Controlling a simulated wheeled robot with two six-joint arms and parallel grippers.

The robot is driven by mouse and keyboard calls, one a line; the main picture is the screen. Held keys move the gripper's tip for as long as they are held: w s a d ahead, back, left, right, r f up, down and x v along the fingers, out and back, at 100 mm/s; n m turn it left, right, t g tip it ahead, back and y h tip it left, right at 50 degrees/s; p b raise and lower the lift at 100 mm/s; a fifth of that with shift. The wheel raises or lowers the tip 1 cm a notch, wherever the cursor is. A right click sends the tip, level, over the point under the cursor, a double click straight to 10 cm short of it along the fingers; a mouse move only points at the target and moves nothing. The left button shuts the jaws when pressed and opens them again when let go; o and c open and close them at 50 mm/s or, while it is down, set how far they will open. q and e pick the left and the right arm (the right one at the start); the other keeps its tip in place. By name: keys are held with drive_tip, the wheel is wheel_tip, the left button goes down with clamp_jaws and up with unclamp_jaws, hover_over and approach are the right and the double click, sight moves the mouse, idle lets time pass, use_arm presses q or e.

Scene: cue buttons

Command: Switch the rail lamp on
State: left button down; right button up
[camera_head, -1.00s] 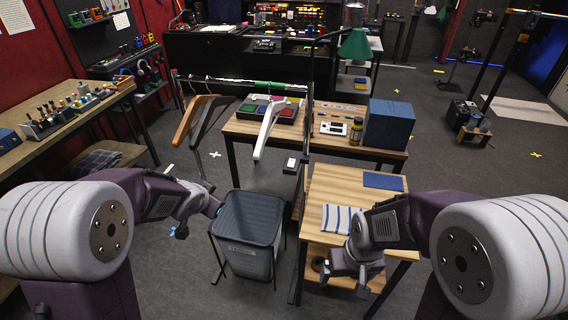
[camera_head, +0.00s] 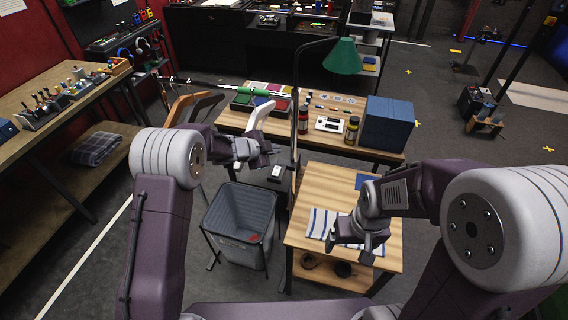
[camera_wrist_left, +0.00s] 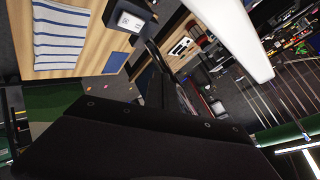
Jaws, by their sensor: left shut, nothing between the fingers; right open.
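The lamp with a green shade (camera_head: 343,57) hangs from a dark curved pole beside the rail; I cannot tell whether it is lit. A small black box with a white face (camera_head: 277,173), apparently its switch, is low near the pole; it also shows in the left wrist view (camera_wrist_left: 131,19). My left gripper (camera_head: 272,149) is shut and empty, just above and left of that box in the head view, with a gap between them. My right gripper (camera_head: 357,250) is open over the front table, near the striped cloth (camera_head: 322,224).
Hangers, including a white one (camera_head: 260,117), hang from the rail close to my left gripper. A grey bin (camera_head: 240,207) stands below it. The back table holds bottles and a blue box (camera_head: 387,124). A workbench (camera_head: 45,138) is at the left.

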use_arm(q)
drive_tip(key=s+a, duration=0.2)
drive_tip(key=b, duration=0.7)
hover_over(274, 173)
drive_tip(key=f, duration=0.6)
drive_tip(key=shift+s+a+f, duration=0.1)
drive_tip(key=shift+s+f, duration=0.15)
drive_tip(key=shift+f, duration=0.05)
drive_tip(key=shift+w+d+f+b, duration=0.1)
drive_tip(key=shift+w+f+b, duration=0.1)
drive_tip(key=shift+f, duration=0.25)
drive_tip(key=shift+w+d+f+b, duration=0.1)
drive_tip(key=shift+w+f+b, duration=0.05)
drive_tip(key=shift+f, duration=0.25)
drive_tip(key=shift+w+f, duration=0.1)
drive_tip(key=shift+f, duration=0.05)
use_arm(e)
wheel_tip(274, 173, down, 8)
drive_tip(key=shift+s+a+r, duration=0.25)
drive_tip(key=shift+s+a, duration=0.05)
drive_tip(key=shift+s, duration=0.05)
use_arm(q)
drive_tip(key=shift+s, duration=0.2)
use_arm(e)
drive_tip(key=shift+s, duration=0.1)
use_arm(q)
drive_tip(key=shift+w, duration=0.1)
